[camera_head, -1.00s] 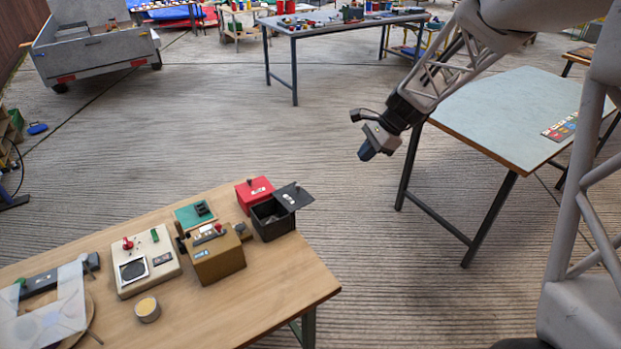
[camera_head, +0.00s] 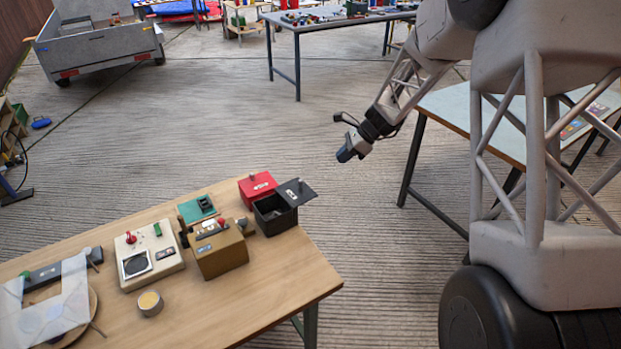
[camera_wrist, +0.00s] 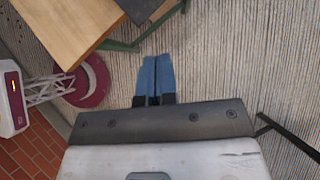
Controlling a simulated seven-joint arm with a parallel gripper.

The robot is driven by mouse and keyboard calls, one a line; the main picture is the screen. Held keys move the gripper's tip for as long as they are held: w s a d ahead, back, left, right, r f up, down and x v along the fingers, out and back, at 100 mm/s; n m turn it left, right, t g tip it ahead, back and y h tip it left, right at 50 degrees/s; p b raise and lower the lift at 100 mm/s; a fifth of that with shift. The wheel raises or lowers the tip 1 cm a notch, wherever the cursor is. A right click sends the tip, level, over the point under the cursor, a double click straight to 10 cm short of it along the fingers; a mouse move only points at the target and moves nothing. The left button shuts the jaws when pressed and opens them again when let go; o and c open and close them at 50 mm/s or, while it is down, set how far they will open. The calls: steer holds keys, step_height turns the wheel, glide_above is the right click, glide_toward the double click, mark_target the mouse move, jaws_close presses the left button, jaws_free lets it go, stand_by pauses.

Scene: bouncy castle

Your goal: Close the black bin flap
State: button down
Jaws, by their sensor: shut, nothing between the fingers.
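The black bin (camera_head: 272,219) stands at the far right corner of the wooden table in the head view. Its black flap (camera_head: 296,192) with a pale label is raised and sticks out to the right of the bin, so the bin's top is open. My gripper (camera_head: 345,155) is shut and empty, in the air to the right of and above the flap, clear of it. In the wrist view the blue fingertips (camera_wrist: 157,62) lie together over the grey floor. A dark edge at the top of the wrist view may be part of the bin or flap; I cannot tell.
A red box (camera_head: 257,186) touches or nearly touches the bin at the back. A tan box (camera_head: 220,254) and a cream panel (camera_head: 148,257) stand to its left. The wooden table's (camera_head: 275,290) front right is clear.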

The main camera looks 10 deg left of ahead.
steer(key=shift+f, duration=0.1)
glide_toward(302, 186)
step_height(302, 186, down, 4)
steer(key=shift+s+a+f, duration=0.1)
steer(key=shift+s+a, duration=0.05)
steer(key=shift+a, duration=0.65)
steer(key=shift+s+a+f, duration=0.15)
steer(key=shift+s+a, duration=0.1)
steer(key=shift+a, duration=0.6)
